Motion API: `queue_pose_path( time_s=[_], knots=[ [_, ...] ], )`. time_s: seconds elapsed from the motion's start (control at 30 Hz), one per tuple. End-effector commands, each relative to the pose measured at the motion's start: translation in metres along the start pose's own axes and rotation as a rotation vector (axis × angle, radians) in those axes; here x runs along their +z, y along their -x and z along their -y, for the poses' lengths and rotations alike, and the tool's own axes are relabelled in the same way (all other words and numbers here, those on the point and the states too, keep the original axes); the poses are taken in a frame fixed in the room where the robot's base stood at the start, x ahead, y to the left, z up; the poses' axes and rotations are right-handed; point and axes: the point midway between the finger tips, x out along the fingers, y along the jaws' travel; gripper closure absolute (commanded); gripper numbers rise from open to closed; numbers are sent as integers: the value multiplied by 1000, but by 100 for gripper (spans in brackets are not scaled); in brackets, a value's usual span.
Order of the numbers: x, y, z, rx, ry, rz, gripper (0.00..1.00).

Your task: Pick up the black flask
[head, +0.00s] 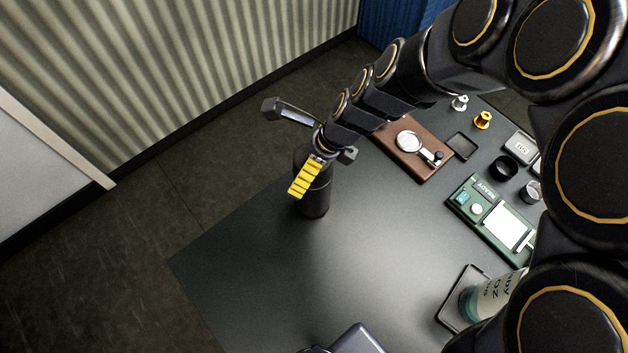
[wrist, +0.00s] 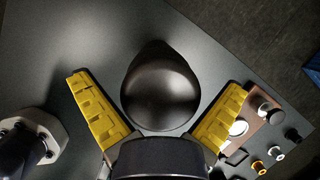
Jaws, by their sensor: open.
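The black flask (head: 316,197) stands upright near the left edge of the dark table in the head view. Its upper part is partly hidden by my gripper. In the wrist view the flask (wrist: 160,88) shows from above as a dark rounded shape between the two yellow finger pads. My gripper (head: 318,170) is open at the flask's upper part, and in the wrist view its fingers (wrist: 160,98) stand on either side of it. Gaps show between flask and pads in that view; I cannot tell how deep the flask sits between them.
A brown board (head: 410,150) with a metal portafilter-like tool, a green scale-like device (head: 470,205) and a labelled cup on a dark tray (head: 450,311) lie to the right. A grey object (head: 358,340) is at the bottom edge. The table's front left is clear.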

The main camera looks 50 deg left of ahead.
Motion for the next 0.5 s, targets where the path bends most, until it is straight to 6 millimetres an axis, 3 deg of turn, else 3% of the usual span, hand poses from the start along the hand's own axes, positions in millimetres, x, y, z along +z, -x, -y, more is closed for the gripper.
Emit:
queue_pose_path(
  time_s=[0.17,0.2,0.3,0.4,0.5],
  knots=[
    [0,-1,0,-2,1,1,0],
    [0,-1,0,-2,1,1,4],
    [0,-1,1,-2,1,1,47],
    [0,0,1,-3,1,1,56],
    [0,0,1,-3,0,2,59]
  ],
)
